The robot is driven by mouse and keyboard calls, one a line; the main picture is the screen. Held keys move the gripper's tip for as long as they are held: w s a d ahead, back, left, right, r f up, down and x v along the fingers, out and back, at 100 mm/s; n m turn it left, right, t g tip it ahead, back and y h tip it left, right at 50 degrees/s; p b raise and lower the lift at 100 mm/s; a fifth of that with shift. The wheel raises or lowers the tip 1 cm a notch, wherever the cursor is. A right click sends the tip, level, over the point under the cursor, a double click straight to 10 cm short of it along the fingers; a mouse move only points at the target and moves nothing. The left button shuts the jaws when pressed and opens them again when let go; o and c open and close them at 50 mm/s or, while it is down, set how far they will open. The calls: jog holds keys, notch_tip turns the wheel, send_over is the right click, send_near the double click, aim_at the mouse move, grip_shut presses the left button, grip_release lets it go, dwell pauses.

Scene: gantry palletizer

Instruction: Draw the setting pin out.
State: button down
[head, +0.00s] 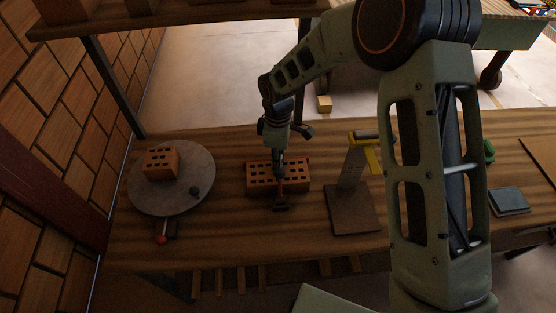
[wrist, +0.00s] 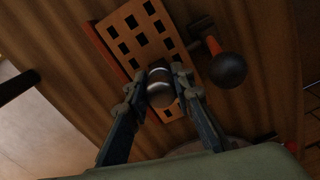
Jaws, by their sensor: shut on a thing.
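A setting pin (wrist: 160,95), with a dark rounded head and a pale ring, stands between my fingers in the wrist view. My gripper (wrist: 160,78) is shut on this head. It also shows in the head view (head: 279,173), over an orange block with rows of square holes (head: 259,178). The block also shows in the wrist view (wrist: 140,33), just beyond the fingers. The pin's lower part is hidden, so I cannot tell how deep it sits. A dark ball knob on a red stem (wrist: 228,71) is beside the block, apart from my fingers.
A round grey plate (head: 150,198) at the left carries a second holed brick (head: 161,163) and a dark knob. A red-tipped lever (head: 162,238) is at its front. A stand with a yellow top (head: 352,180) is to the right of the block. Bare wood lies between them.

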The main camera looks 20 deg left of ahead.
jog(key=shift+r, duration=0.2)
jog(key=shift+r+p, duration=2.5)
jog(key=shift+r, duration=1.5)
